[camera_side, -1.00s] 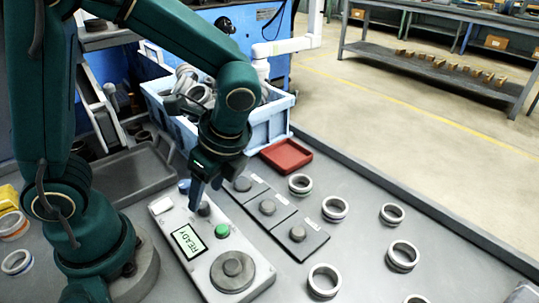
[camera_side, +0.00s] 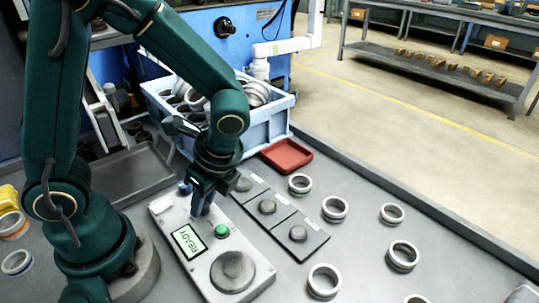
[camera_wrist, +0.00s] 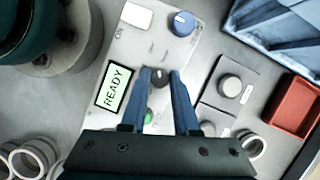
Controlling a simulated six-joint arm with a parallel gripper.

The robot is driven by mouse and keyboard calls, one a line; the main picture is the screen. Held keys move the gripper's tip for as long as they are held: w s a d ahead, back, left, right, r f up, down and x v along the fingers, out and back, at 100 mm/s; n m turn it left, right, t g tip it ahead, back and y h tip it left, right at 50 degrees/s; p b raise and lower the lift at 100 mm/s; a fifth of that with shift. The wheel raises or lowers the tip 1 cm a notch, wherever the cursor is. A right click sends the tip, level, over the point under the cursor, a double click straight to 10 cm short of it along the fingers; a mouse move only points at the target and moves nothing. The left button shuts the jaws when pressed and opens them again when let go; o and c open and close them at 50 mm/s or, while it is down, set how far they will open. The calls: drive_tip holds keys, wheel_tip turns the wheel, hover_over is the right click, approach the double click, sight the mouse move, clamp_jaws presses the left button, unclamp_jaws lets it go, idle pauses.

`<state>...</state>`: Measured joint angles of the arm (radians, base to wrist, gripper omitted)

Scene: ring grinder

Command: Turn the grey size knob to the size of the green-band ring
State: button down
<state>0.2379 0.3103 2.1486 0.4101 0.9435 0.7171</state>
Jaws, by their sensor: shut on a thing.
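The small dark grey knob (camera_wrist: 160,78) sits on the light grey control panel (camera_wrist: 130,45), between the blue knob (camera_wrist: 182,22) and the green button (camera_wrist: 148,117). My gripper (camera_wrist: 160,73) is shut on this knob, with one blue finger on each side. In the side view my gripper (camera_side: 199,205) points down at the panel and largely hides the knob. The display (camera_side: 188,242) reads READY. The green-band ring (camera_side: 300,185) lies on the table right of the panel, near the red tray. The knob's setting is too small to read.
A large round grey dial (camera_side: 232,271) is on the panel's near end. Dark plates with grey round knobs (camera_side: 267,207) lie beside the panel. Several metal rings (camera_side: 335,209) are spread to the right. A blue crate (camera_side: 268,128) of rings and a red tray (camera_side: 287,155) stand behind.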

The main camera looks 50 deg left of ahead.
drive_tip(key=n+g, duration=0.1)
drive_tip(key=n, duration=0.2)
drive_tip(key=n+g+h, duration=0.1)
drive_tip(key=n, duration=0.2)
drive_tip(key=shift+w+a, duration=0.1)
drive_tip(key=shift+w, duration=0.05)
drive_tip(key=n+h, duration=0.1)
drive_tip(key=n, duration=0.2)
drive_tip(key=n+g+h, duration=0.1)
drive_tip(key=n, duration=0.1)
drive_tip(key=shift+n, duration=0.4)
drive_tip(key=shift+a, duration=0.1)
idle(0.3)
drive_tip(key=c, duration=0.6)
unclamp_jaws()
drive_tip(key=shift+c, duration=0.2)
drive_tip(key=shift+v, duration=2.6)
